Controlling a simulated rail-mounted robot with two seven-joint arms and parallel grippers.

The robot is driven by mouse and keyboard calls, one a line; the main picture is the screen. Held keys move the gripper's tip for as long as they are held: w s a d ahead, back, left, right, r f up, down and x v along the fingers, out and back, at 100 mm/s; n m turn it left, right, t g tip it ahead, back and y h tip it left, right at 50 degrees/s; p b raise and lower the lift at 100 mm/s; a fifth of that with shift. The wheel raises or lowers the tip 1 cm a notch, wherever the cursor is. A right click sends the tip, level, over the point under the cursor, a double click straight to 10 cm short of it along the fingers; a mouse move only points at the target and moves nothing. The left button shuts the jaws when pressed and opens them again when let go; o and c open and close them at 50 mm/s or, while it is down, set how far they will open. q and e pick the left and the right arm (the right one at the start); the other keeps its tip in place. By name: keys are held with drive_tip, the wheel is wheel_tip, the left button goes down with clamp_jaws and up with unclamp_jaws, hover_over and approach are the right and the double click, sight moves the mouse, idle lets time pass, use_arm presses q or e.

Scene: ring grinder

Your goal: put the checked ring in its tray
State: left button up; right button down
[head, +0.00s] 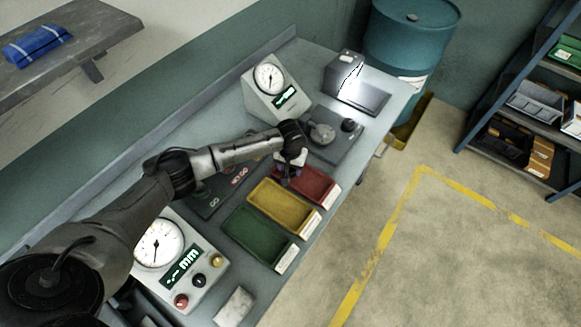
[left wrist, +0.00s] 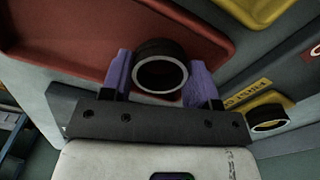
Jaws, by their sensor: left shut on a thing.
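My left gripper (head: 289,172) is at the upper left edge of the red tray (head: 318,189) in the head view. In the left wrist view its purple fingers (left wrist: 160,80) are shut on a dark ring with a bright rim (left wrist: 160,47). The red tray (left wrist: 70,35) fills the upper left there, behind the ring. The yellow tray (head: 280,203) and the green tray (head: 252,238) stand beside the red one, each with a white label in front. Which tray belongs to the ring cannot be read. My right gripper is not in view.
A second ring (left wrist: 268,119) shows beside a yellow label in the left wrist view. Dial gauges stand on the bench at the near left (head: 160,243) and the back (head: 268,80). A grey machine (head: 330,135) lies beyond the red tray. The floor to the right is clear.

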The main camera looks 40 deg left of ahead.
use_arm(q)
drive_tip(key=shift+f, duration=0.35)
drive_tip(key=o, duration=0.8)
drive_tip(key=shift+c, duration=0.2)
wheel_tip(320, 180, up, 12)
drive_tip(key=p, duration=0.1)
drive_tip(key=shift+r, duration=0.2)
